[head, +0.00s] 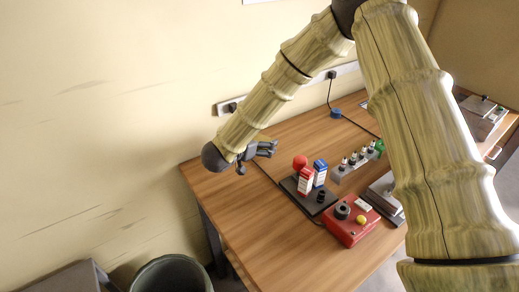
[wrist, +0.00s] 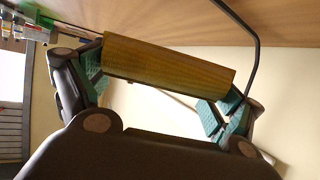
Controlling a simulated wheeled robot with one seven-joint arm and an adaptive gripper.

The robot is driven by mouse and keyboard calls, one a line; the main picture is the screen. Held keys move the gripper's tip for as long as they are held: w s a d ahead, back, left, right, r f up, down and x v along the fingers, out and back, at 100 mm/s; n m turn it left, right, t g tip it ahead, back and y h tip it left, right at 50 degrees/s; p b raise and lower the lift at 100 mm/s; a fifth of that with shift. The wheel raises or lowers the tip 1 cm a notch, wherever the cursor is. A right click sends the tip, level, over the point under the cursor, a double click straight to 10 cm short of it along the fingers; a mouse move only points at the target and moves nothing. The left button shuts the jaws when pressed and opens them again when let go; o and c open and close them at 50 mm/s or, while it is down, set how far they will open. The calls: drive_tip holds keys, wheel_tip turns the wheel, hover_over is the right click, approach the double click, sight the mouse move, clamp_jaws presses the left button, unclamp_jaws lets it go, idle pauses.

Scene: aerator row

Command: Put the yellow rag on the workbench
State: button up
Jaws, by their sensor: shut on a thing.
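The yellow rag (wrist: 168,62) looks like a dull yellow roll in the wrist view. My gripper (wrist: 160,90) has its green-padded fingers at the two ends of the roll and is shut on it. In the head view my gripper (head: 262,151) is over the back left part of the wooden workbench (head: 234,218); I cannot make out the rag clearly there. The bench top also shows along the top of the wrist view (wrist: 190,12), apart from the rag. How high the rag is above the bench is hard to tell.
A dark tray (head: 288,186) holds a red ball and small red and blue cartons. A red box (head: 348,228) with a black knob stands at the front. A grey block with several fittings (head: 352,166) is behind. A dark bin (head: 172,275) stands on the floor. The bench's left front is clear.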

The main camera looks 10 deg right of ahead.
sight(259, 160)
drive_tip(key=shift+f+p, duration=0.4)
drive_tip(key=shift+f, duration=1.6)
drive_tip(key=shift+s+f, duration=0.1)
drive_tip(key=shift+f, duration=0.45)
drive_tip(key=o, duration=0.6)
drive_tip(key=shift+o, duration=0.5)
drive_tip(key=shift+f, duration=0.1)
drive_tip(key=shift+r, duration=0.2)
drive_tip(key=v, duration=0.4)
drive_tip(key=b+v, duration=0.1)
drive_tip(key=v, duration=0.3)
drive_tip(key=r+b+v, duration=0.1)
drive_tip(key=v, duration=0.3)
